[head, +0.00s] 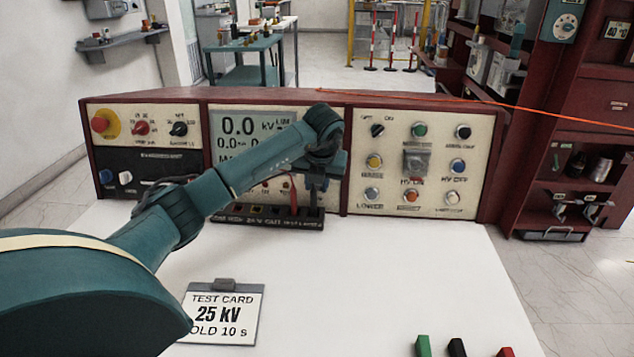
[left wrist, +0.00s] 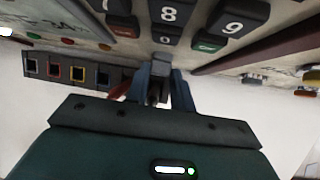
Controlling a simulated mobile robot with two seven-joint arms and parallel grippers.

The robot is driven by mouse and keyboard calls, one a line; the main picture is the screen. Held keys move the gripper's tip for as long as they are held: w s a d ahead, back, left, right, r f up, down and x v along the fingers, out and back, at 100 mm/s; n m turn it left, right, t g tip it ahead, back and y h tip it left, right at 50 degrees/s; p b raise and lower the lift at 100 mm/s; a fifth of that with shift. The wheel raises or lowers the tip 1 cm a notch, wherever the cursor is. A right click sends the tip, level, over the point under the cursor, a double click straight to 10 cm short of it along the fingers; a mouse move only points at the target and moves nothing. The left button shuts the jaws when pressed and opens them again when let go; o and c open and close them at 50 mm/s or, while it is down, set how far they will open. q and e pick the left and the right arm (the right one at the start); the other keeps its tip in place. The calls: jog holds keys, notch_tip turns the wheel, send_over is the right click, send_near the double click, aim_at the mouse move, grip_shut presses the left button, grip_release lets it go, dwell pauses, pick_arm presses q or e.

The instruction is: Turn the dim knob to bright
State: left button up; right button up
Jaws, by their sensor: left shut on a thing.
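My left gripper (head: 318,183) is at the lower middle of the console's front, just right of the display (head: 238,128). In the left wrist view its blue fingers (left wrist: 158,88) are shut on a small grey knob (left wrist: 160,62), which looks like the dim knob. The knob sits just below the keypad's 0 key (left wrist: 165,40). Its label and pointer are hidden by the fingers, so its setting cannot be read. In the head view my arm covers the knob and the keypad. My right gripper is not in view.
A row of sockets (left wrist: 68,70) lies left of the fingers. The right panel holds several buttons and a black selector (head: 377,130). On the white desktop (head: 380,275) lie a test card (head: 222,312) and green, black and red pieces at the front. The desktop's middle is clear.

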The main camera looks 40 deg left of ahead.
pick_arm(q)
jog(key=shift+c, duration=1.1)
jog(key=shift+r, duration=0.1)
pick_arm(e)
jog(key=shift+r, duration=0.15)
pick_arm(q)
jog(key=shift+d+m+g+y+p, duration=0.1)
jog(key=shift+m+g+y+p, duration=0.3)
jog(key=shift+p, duration=0.3)
jog(key=shift+w+d+m+g+y+p, duration=0.15)
jog(key=shift+m+y+p, duration=0.15)
jog(key=shift+y, duration=0.3)
jog(key=shift+w+d+m+g+y+p, duration=0.1)
jog(key=shift+m+g+y+p, duration=0.15)
jog(key=shift+y, duration=0.35)
jog(key=shift+d+f+m+g+y, duration=0.15)
jog(key=shift+f+m+g+y, duration=0.15)
jog(key=shift+m+y, duration=0.6)
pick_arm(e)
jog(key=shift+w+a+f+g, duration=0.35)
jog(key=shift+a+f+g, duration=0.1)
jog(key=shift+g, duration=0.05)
pick_arm(q)
jog(key=shift+n, duration=0.25)
jog(key=o, duration=1)
